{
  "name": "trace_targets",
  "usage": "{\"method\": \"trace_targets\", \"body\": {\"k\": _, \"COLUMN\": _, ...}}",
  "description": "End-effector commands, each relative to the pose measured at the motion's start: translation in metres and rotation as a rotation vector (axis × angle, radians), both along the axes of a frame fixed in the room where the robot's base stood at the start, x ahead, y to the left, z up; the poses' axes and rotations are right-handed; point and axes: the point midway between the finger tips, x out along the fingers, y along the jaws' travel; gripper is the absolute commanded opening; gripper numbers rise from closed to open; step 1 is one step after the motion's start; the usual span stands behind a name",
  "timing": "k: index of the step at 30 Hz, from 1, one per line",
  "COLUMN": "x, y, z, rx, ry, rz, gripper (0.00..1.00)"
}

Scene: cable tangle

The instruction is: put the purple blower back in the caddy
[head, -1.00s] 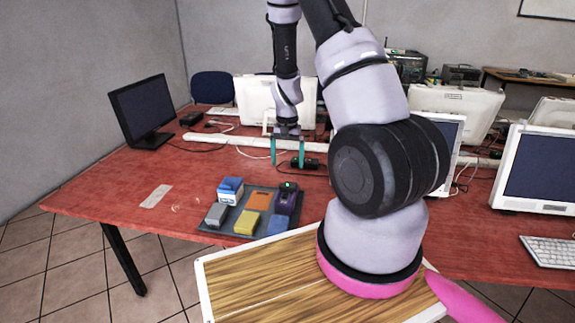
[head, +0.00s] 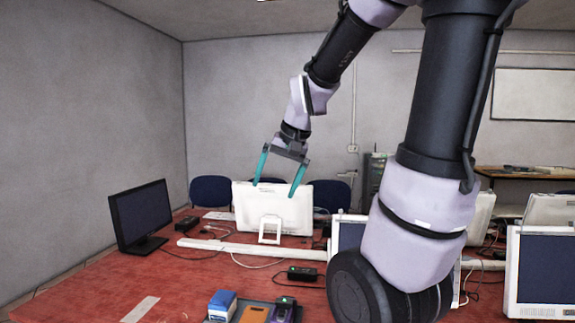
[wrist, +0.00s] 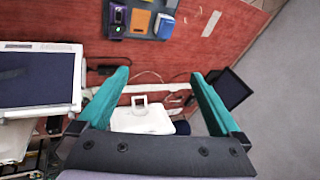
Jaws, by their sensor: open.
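The purple blower (head: 284,312) is at the bottom of the head view, with a dark top showing a green spot. It also shows at the top of the wrist view (wrist: 118,16), sitting in the left part of the grey caddy (wrist: 150,35). The caddy lies on the red table and its near part is cut off in the head view. My gripper (head: 274,190) is raised high above the table, in front of the white monitor in the picture. Its teal fingers are spread apart with nothing between them. It is well away from the blower.
A blue-and-white box (head: 222,305) and an orange item (head: 255,314) sit in the caddy near the blower. A black adapter (head: 302,273) and cables lie behind it. A dark monitor (head: 140,215) stands left, a white monitor (head: 262,207) at the back.

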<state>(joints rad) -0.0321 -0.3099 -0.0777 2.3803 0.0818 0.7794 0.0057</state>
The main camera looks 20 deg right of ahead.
Motion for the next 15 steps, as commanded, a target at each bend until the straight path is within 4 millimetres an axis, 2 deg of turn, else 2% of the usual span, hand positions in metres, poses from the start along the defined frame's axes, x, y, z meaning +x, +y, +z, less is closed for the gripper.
{"method": "trace_targets", "body": {"k": 1, "x": -0.017, "y": 0.003, "z": 0.017, "rx": -0.002, "ry": -0.042, "rz": 0.010, "gripper": 1.00}}
{"method": "trace_targets", "body": {"k": 6, "x": -0.068, "y": 0.010, "z": 0.048, "rx": -0.021, "ry": -0.135, "rz": 0.038, "gripper": 1.00}}
{"method": "trace_targets", "body": {"k": 10, "x": -0.094, "y": 0.013, "z": 0.058, "rx": -0.035, "ry": -0.180, "rz": 0.049, "gripper": 1.00}}
{"method": "trace_targets", "body": {"k": 15, "x": -0.107, "y": 0.015, "z": 0.062, "rx": -0.044, "ry": -0.201, "rz": 0.054, "gripper": 1.00}}
